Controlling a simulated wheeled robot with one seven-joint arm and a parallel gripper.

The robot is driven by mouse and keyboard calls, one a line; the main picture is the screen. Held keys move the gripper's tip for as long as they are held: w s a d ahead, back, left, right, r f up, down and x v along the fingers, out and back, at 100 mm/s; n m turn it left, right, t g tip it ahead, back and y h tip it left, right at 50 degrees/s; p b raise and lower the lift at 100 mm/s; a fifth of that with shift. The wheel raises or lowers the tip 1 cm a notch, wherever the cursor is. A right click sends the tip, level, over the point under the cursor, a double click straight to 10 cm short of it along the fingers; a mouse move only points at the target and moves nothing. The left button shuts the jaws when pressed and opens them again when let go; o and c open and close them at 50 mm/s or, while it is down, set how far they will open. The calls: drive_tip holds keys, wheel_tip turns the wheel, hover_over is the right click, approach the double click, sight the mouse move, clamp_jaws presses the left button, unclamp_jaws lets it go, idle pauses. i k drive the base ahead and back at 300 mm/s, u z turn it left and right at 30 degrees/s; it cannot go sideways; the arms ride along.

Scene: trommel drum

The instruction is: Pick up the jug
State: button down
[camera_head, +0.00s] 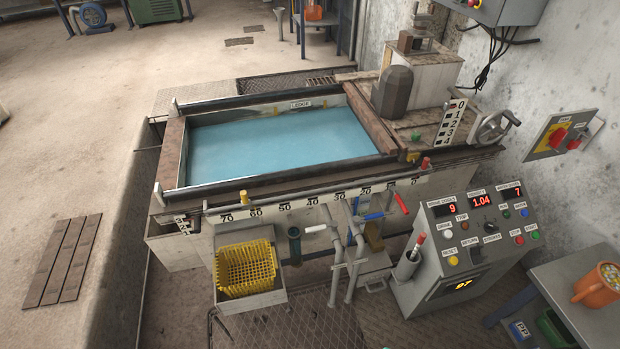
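An orange jug (597,289) stands on a grey side table at the right edge of the head view. Its handle points to the left, and it holds small pale, yellowish and coloured pieces. The right edge of the picture is close to the jug. My gripper is not in view, so where it is relative to the jug cannot be seen.
The grey table (583,268) has green and blue bins under it. Left of it stands a control console (462,283) with lit displays. A water tank (190,195) fills the middle, with a yellow basket (246,268) and pipes in front. Another orange object (314,12) sits far back.

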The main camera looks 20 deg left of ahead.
sight(596, 289)
drive_tip(key=u, duration=1.45)
drive_tip(key=k, duration=0.7)
drive_tip(key=z, duration=1.45)
drive_tip(key=i, duration=0.5)
